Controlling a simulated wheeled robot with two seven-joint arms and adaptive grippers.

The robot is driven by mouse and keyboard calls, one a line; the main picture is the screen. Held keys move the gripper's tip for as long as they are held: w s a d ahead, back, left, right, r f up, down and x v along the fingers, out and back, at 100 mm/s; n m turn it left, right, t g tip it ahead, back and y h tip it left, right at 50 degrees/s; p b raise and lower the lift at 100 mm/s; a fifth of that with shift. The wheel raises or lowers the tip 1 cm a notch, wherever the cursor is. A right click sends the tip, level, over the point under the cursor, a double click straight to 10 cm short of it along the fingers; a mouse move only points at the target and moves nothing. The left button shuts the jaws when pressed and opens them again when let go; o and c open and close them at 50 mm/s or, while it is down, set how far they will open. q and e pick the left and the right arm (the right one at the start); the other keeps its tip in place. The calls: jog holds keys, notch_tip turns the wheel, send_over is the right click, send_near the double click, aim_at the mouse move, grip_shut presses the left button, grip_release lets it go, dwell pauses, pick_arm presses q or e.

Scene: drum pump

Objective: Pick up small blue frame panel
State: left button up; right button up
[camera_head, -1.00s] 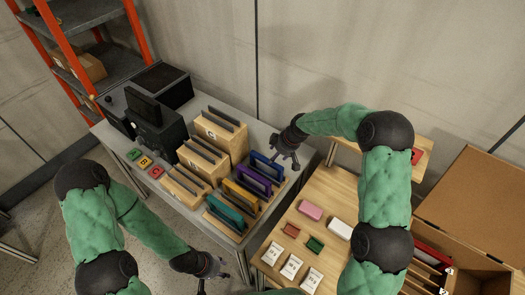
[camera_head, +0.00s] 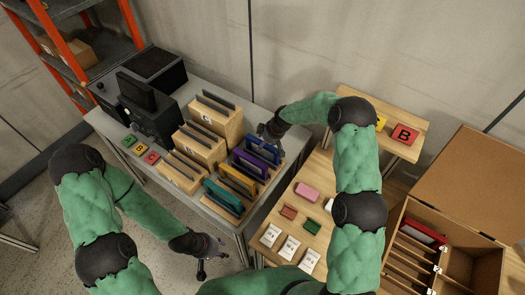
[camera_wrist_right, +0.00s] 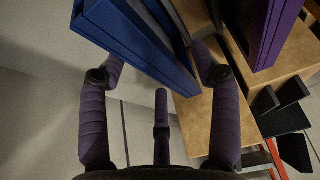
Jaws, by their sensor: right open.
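The small blue frame panel (camera_head: 266,149) stands upright at the back of a row of coloured panels in wooden holders. In the right wrist view the blue panel (camera_wrist_right: 140,38) runs between the spread fingers. My right gripper (camera_head: 272,134) is open at the blue panel's upper end. In the right wrist view the gripper (camera_wrist_right: 158,72) shows a gap at its fingers; I cannot tell whether one touches the panel. My left gripper (camera_head: 202,268) hangs low in front of the grey table, and its jaw state is unclear.
A purple panel (camera_head: 249,164) stands close beside the blue one, then yellow (camera_head: 238,180) and teal (camera_head: 224,195) panels. Wooden holders with dark panels (camera_head: 203,145) stand left. A wooden table (camera_head: 300,215) with small coloured blocks and an open box (camera_head: 455,205) are at right.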

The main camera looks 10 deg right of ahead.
aim_at(262, 151)
jog(key=shift+x, duration=0.95)
jog(key=shift+f+b, duration=0.25)
jog(key=shift+b, duration=0.3)
grip_shut()
